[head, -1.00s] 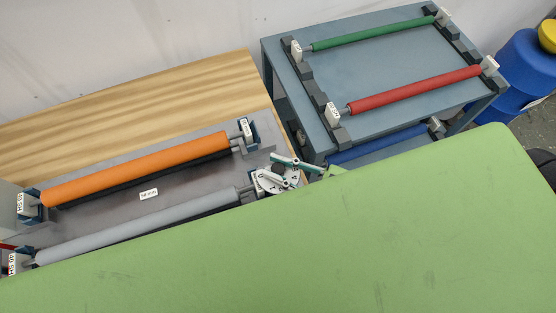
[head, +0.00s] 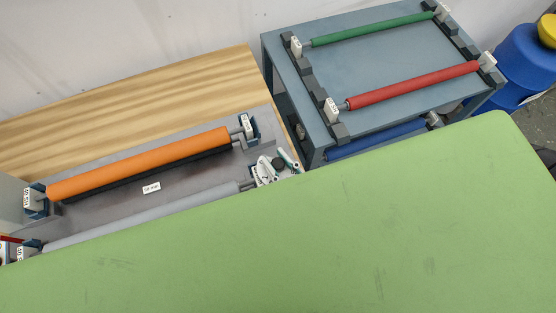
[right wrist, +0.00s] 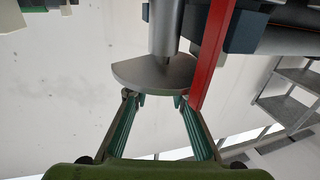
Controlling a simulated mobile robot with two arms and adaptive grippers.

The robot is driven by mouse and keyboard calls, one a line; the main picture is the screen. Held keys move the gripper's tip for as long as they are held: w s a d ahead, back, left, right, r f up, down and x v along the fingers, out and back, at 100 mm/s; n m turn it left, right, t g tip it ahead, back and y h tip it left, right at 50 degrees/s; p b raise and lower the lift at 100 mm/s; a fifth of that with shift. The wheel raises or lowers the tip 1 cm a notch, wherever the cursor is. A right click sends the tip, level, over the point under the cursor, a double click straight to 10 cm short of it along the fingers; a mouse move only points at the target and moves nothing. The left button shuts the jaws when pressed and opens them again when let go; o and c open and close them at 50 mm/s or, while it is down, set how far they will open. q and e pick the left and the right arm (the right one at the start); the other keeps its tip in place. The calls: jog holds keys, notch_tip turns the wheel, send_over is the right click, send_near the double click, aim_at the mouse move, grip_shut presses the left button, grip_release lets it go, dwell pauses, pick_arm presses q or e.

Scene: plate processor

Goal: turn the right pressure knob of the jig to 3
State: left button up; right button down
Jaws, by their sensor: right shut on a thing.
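The jig (head: 105,205) lies at the left of the head view, with an orange roller (head: 140,165) and a grey roller (head: 150,215). Its right pressure knob, with a white dial (head: 263,172), sits at the right end of the grey roller. The dial reading is too small to tell. My right gripper (head: 288,161) is at this knob, mostly hidden. In the right wrist view the green fingers of my right gripper (right wrist: 158,97) meet the edge of a round grey metal part (right wrist: 150,73) and are shut on it. My left gripper does not show.
A large green surface (head: 330,235) fills the lower head view and hides what lies behind it. A blue-grey rack (head: 375,65) with green, red and blue rollers stands at the right. A red bar (right wrist: 214,55) passes close beside the right fingertips in the wrist view.

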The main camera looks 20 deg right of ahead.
dwell(0.3)
jog(key=c, duration=1.8)
grip_release()
jog(key=shift+o, duration=0.2)
jog(key=shift+s, duration=0.2)
jog(key=v, duration=1.1)
jog(key=shift+s+d, duration=0.15)
jog(key=shift+s, duration=0.1)
jog(key=shift+s, duration=0.1)
